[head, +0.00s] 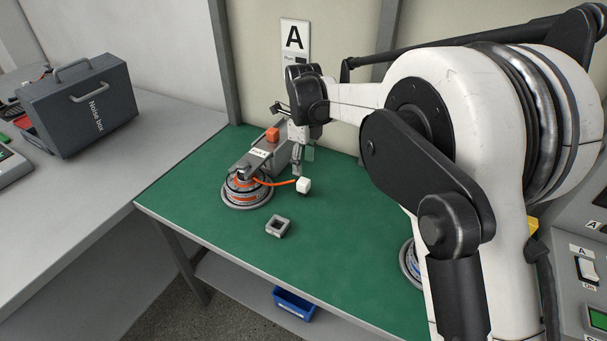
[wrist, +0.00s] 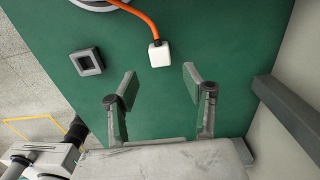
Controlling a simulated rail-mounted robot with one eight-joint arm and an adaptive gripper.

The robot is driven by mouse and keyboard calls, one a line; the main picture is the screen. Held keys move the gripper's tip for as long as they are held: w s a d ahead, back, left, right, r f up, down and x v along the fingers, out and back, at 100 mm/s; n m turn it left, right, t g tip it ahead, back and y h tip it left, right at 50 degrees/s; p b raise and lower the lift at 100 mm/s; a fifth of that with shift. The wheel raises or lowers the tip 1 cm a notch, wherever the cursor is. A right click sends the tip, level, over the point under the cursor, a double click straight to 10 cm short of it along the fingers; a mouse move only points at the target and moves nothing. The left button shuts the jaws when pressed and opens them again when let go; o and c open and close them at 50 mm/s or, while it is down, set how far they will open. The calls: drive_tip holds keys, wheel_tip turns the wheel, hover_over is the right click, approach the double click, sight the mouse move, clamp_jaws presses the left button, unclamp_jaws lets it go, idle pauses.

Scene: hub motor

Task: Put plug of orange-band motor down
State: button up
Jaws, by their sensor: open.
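The orange-band motor (head: 247,190) stands on the green bench, with a grey bracket over it. Its orange cable (wrist: 146,22) runs to a white plug (head: 303,185), which also shows in the wrist view (wrist: 159,54). The plug rests on the green surface, as far as I can tell. My gripper (wrist: 158,78) is open and empty, its two fingers spread apart. In the wrist view the plug lies beyond the fingertips, clear of both. In the head view my gripper (head: 298,172) is just behind the plug, partly hidden by my wrist.
A grey square socket (head: 278,227) with a dark opening sits in front of the plug; it also shows in the wrist view (wrist: 87,62). An orange block (head: 272,134) is on the bracket. A second motor (head: 410,262) is mostly hidden by my arm. The wall is close behind.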

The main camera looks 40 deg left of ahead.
sight(304, 181)
wheel_tip(304, 181, up, 4)
drive_tip(key=shift+r, duration=0.1)
